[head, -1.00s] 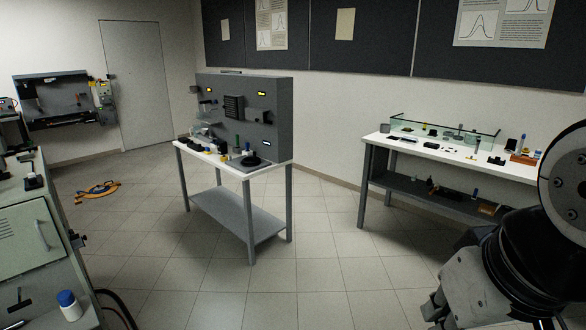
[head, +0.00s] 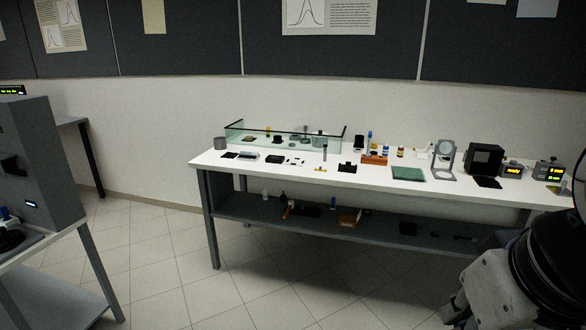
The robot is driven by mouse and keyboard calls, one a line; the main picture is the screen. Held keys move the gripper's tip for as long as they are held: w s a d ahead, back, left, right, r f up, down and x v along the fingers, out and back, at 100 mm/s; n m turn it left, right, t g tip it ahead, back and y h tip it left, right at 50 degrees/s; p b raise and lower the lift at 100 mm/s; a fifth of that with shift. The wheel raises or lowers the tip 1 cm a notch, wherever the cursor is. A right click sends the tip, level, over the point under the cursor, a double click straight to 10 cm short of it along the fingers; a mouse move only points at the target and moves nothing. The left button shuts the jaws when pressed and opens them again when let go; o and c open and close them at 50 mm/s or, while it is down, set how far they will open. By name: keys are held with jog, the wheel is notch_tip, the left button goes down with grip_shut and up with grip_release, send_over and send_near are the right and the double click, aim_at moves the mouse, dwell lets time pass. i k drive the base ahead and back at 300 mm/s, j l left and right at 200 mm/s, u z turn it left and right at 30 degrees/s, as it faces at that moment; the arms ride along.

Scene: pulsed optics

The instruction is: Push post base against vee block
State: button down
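A long white-topped bench (head: 290,180) stands across the middle and right of the head view with many small items on it. A small black piece with a raised middle (head: 347,168) lies near its front edge; a slim grey upright piece (head: 325,153) stands left of it. I cannot tell which items are the post base and the vee block at this size. My gripper (head: 452,310) is partly in view at the bottom right, in front of the bench and apart from everything on it. Its fingertips are unclear, and whether it is open or shut does not show.
A glass-walled enclosure (head: 237,136) holds small parts at the bench's back left. A brown block (head: 374,159), a green pad (head: 408,174), a round lens stand (head: 444,160) and a black box (head: 484,158) stand farther right. A lower shelf (head: 270,212) carries items. The floor in front is clear.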

aim_at(275, 159)
jog(key=i, duration=1.85)
jog(key=i+l+u, duration=0.15)
jog(key=i+u, duration=0.25)
jog(key=i, duration=0.15)
jog(key=i+l+u, duration=0.8)
jog(key=i+l, duration=0.05)
jog(key=i, duration=0.1)
